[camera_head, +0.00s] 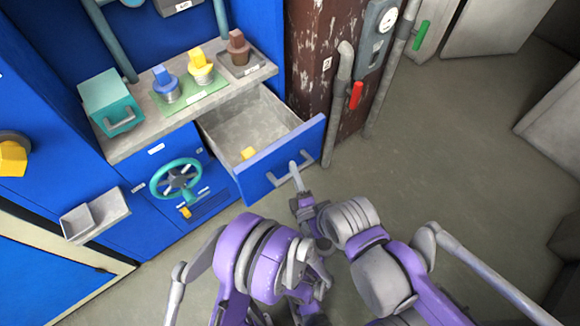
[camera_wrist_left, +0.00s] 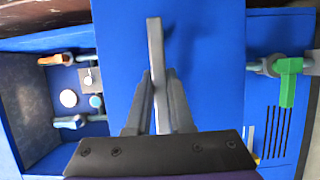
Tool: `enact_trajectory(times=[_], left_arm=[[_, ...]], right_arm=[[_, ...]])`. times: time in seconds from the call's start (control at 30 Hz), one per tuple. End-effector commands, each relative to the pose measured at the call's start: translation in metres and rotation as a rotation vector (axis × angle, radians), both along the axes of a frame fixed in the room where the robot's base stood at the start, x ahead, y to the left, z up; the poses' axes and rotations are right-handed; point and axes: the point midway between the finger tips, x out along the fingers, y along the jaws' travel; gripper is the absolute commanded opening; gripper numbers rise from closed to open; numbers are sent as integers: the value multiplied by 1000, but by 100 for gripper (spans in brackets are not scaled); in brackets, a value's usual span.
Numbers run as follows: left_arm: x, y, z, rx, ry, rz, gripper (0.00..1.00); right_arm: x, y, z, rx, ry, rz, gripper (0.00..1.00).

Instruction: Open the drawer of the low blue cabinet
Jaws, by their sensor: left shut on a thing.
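The low blue cabinet (camera_head: 135,208) stands at the left in the head view. Its drawer (camera_head: 285,160) is pulled out, with a blue front, pale grey inner walls and a grey bar handle (camera_head: 298,177). My left gripper (camera_head: 300,200) is at the drawer front, shut on the handle. In the left wrist view the handle bar (camera_wrist_left: 156,50) stands between the two fingers (camera_wrist_left: 158,100), in front of the blue drawer front (camera_wrist_left: 215,60). My right gripper does not show.
The grey cabinet top holds a teal box (camera_head: 108,100), a blue piece (camera_head: 163,82), a yellow piece (camera_head: 200,68) and a brown piece (camera_head: 238,47). A teal handwheel (camera_head: 176,180) is left of the drawer. A rusty brown panel (camera_head: 330,70) stands close at right. Open floor (camera_head: 440,150) lies beyond.

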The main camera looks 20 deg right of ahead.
Motion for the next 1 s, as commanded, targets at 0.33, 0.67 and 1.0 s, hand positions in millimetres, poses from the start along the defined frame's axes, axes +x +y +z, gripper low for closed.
enact_trajectory(times=[0.33,0.67,1.0], left_arm=[[-3,-1,0,1,0,-3,0],[-2,-1,0,0,0,-2,50],[-2,-1,0,0,0,-1,50]], right_arm=[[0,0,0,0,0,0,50],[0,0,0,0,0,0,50],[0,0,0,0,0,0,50]])
